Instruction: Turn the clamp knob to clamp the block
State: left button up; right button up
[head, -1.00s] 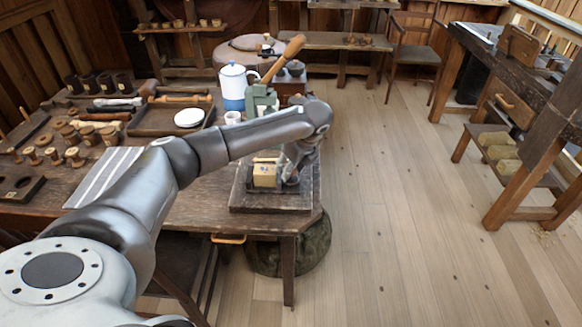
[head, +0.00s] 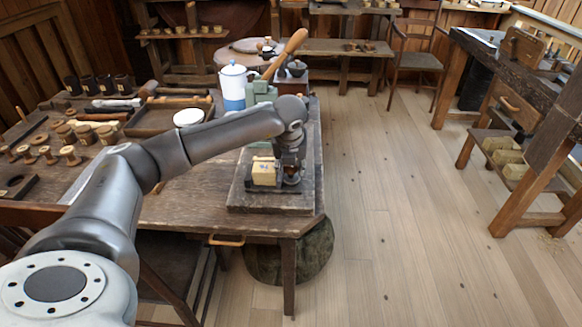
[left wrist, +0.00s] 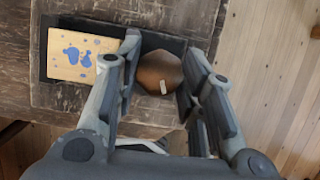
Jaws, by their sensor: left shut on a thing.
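The block (head: 265,173) is pale yellow and sits at the left of the clamp on a dark wooden board (head: 240,203). In the left wrist view, the block (left wrist: 75,55) shows blue marks on its top. The clamp knob (left wrist: 157,70) is brown, many-sided, with a short pale mark near one edge. It stands to the right of the block. My left gripper (left wrist: 160,62) points down over the knob, with a finger on each side, shut on it. In the head view the left gripper (head: 291,172) hides most of the knob. The right gripper is not in view.
A blue-and-white pot (head: 232,87) and a green tool with a long wooden handle (head: 287,53) stand behind my arm. A tray (head: 150,121), a white dish (head: 188,117) and several spools (head: 70,155) lie to the left. Open floor lies right of the table.

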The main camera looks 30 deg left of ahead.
pick_arm(q)
jog(key=shift+m, duration=0.3)
jog(key=o, duration=1)
jog(key=shift+v, duration=4.05)
